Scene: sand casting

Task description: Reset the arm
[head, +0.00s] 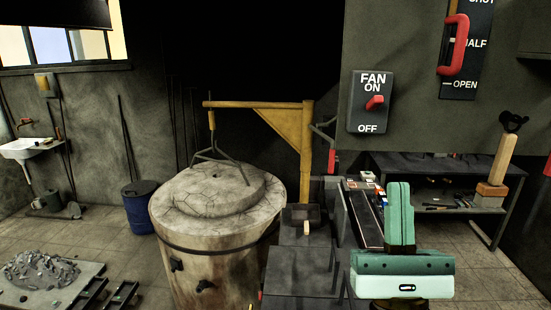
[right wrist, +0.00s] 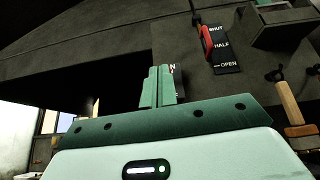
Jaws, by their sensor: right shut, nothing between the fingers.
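My right gripper (head: 399,190) is green, with its fingers together and pointing up. It stands at the lower right of the head view, in front of a long dark tray-like surface and a dark workbench. It holds nothing. In the right wrist view its shut fingers (right wrist: 158,86) rise in the middle and cover part of the fan switch panel. My left gripper is not in the head view.
The fan switch (head: 373,102) and a red-handled lever (head: 455,45) are on the wall. A workbench (head: 440,165) stands behind at right.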

